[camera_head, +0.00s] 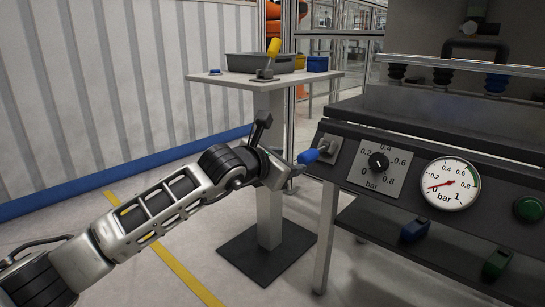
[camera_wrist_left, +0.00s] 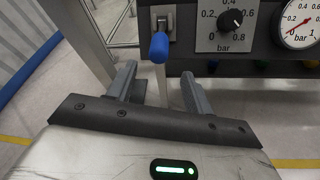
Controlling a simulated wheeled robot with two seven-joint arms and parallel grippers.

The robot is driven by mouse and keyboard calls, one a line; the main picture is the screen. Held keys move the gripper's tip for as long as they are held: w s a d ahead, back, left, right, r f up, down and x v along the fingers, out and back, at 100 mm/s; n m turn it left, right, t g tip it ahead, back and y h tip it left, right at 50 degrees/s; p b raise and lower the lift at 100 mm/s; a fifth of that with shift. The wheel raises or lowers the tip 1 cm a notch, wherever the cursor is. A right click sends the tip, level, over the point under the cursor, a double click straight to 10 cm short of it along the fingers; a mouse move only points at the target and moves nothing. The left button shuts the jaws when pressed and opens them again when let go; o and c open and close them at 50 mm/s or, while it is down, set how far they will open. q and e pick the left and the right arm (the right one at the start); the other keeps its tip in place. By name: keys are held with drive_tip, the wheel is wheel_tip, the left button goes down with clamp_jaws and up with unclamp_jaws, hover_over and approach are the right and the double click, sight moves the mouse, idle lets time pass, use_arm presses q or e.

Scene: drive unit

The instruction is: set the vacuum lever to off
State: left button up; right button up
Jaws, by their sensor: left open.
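A lever with a blue handle (camera_head: 308,156) sits on a grey plate at the left end of the dark control panel (camera_head: 340,140). It also shows in the left wrist view (camera_wrist_left: 158,47), its blue grip pointing out from the panel towards the camera. My left gripper (camera_head: 291,165) is open and empty, just in front of the blue handle. In the left wrist view its two fingers (camera_wrist_left: 158,72) stand apart, with the handle beyond them and between their lines. I cannot tell if they touch it. Any label by the lever is not readable. My right gripper is not in view.
Right of the lever are a black bar knob (camera_head: 378,161), a round gauge (camera_head: 450,184) near its low end and a green button (camera_head: 528,209).

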use_arm(q)
drive_tip(key=v, duration=0.5)
drive_tip(key=shift+s+r+p, duration=0.1)
drive_tip(key=shift+p, duration=0.25)
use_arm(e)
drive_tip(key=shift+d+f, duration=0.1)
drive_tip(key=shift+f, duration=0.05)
